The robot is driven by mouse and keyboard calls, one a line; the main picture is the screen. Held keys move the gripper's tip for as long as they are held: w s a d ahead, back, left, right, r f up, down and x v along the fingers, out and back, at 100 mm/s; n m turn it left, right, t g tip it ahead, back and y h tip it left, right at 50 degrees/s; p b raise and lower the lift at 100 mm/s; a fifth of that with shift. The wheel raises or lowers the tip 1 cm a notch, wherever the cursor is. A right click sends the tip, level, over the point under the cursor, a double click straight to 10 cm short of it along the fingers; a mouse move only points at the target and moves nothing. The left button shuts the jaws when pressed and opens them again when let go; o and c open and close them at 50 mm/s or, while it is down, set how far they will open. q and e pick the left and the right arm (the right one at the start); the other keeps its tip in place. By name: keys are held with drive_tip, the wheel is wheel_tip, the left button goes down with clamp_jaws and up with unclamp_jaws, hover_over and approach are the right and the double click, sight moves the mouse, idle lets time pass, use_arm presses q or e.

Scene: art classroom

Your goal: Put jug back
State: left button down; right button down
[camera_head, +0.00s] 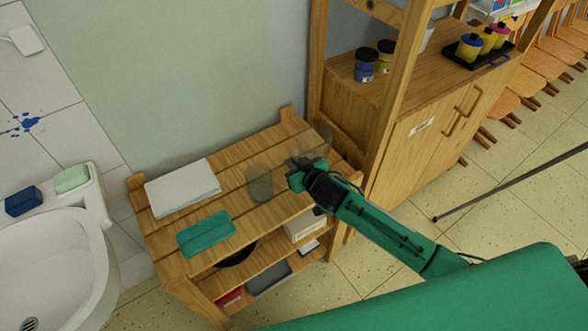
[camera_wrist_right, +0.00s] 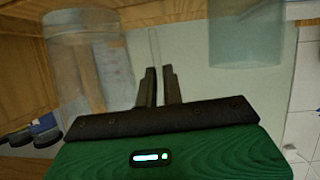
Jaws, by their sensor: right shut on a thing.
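A clear jug (camera_head: 318,142) is at the right end of the slatted wooden shelf top (camera_head: 283,150), partly hidden by my right gripper (camera_head: 302,167). In the right wrist view the jug (camera_wrist_right: 88,70) is at left, and my right gripper (camera_wrist_right: 158,82) is shut on its thin clear handle. I cannot tell whether the jug touches the shelf. A clear greyish glass container (camera_head: 259,184) stands on the shelf top, just left of the gripper. It also shows at the upper right of the right wrist view (camera_wrist_right: 246,35). My left gripper is not in view.
White folded cloths (camera_head: 183,188) and a green cloth (camera_head: 206,233) lie on the shelf's left side. A white sink (camera_head: 65,255) is at left. A tall wooden cabinet (camera_head: 395,150) with paint jars (camera_head: 365,65) stands close on the right.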

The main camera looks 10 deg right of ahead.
wheel_tip(320, 180, down, 3)
drive_tip(key=shift+r, duration=0.2)
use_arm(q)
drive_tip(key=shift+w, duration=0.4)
use_arm(e)
drive_tip(key=shift+f, duration=0.15)
drive_tip(key=c, duration=1.5)
unclamp_jaws()
drive_tip(key=shift+c, duration=0.2)
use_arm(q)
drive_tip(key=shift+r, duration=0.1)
use_arm(e)
drive_tip(key=shift+s+d, duration=0.1)
drive_tip(key=shift+s, duration=0.15)
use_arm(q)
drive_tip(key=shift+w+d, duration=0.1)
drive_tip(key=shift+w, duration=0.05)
use_arm(e)
drive_tip(key=v, duration=1.1)
drive_tip(key=shift+s+r, duration=0.25)
drive_tip(key=shift+r, duration=0.05)
drive_tip(key=shift+d+f, duration=0.1)
